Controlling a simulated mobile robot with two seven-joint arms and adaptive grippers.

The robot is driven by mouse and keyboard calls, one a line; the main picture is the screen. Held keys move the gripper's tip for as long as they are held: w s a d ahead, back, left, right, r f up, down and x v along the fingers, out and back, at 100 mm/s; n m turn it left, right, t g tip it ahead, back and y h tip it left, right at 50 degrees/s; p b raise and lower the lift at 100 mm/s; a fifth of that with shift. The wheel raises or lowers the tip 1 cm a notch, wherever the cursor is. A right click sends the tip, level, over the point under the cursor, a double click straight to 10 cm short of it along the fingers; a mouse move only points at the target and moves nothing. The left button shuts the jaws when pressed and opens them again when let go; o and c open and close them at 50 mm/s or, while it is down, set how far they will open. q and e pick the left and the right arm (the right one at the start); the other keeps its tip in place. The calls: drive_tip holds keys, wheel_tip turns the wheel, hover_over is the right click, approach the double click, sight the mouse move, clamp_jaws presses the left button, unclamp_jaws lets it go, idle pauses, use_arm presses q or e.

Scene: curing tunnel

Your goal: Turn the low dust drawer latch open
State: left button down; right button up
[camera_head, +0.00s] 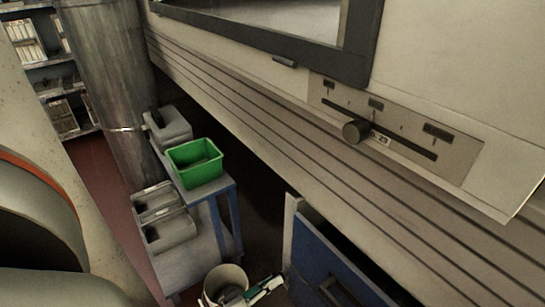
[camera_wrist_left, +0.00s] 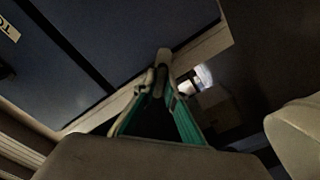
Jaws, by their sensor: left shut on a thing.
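The low dust drawer's blue front (camera_head: 318,262) is at the bottom of the head view, with a pale frame edge. It also fills the upper left of the wrist view (camera_wrist_left: 130,40). My left gripper (camera_head: 279,281), with green fingers, is low beside the drawer's left edge. In the wrist view its fingers (camera_wrist_left: 160,82) come together on a small pale latch (camera_wrist_left: 164,57) at the drawer's edge. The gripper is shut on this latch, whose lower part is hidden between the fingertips. My right gripper is not in view.
A green bin (camera_head: 195,165) stands on a blue-framed cart (camera_head: 228,215), with grey bins (camera_head: 168,230) beside it. A pale bucket (camera_head: 226,280) stands near my left gripper. The machine's ribbed side (camera_head: 300,150) and slider panel (camera_head: 390,130) are above the drawer.

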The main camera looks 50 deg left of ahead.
use_arm(q)
drive_tip(key=shift+m, duration=4.3)
drive_tip(key=c, duration=2.1)
unclamp_jaws()
drive_tip(key=s, duration=0.8)
drive_tip(key=s+a, duration=0.1)
drive_tip(key=s, duration=0.3)
